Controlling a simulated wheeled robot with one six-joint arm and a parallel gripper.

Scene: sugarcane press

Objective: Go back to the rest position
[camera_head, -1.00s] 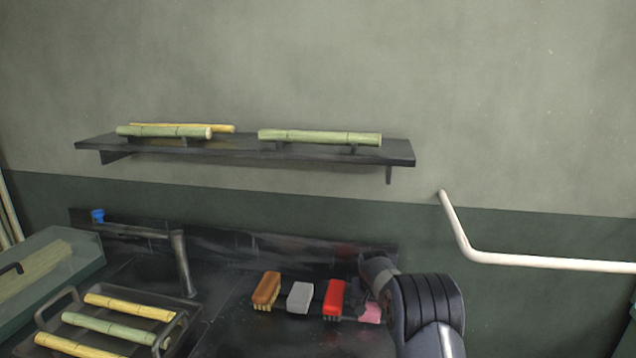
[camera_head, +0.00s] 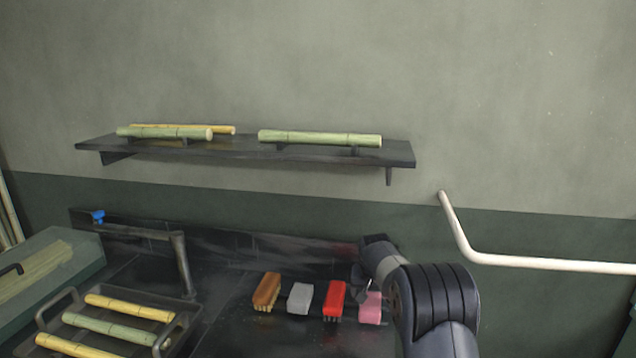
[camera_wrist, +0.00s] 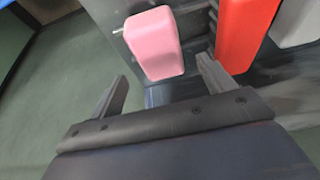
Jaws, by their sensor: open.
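My gripper (camera_wrist: 160,90) shows in the wrist view with its two fingers spread apart and nothing between them. A pink block-shaped brush or sponge (camera_wrist: 154,42) lies just beyond the fingertips, and a red brush (camera_wrist: 243,30) is to its right. In the head view my arm reaches in from the lower right, and its end is beside the pink piece (camera_head: 370,307) at the right end of the counter. The fingers are mostly hidden there by my arm.
A red brush (camera_head: 334,298), a grey block (camera_head: 300,297) and a brown brush (camera_head: 267,289) stand in a row. A tray (camera_head: 72,298) with cane pieces is at lower left, near a faucet (camera_head: 181,262). A shelf (camera_head: 398,152) holds more cane. A white pipe (camera_head: 540,263) runs along the right wall.

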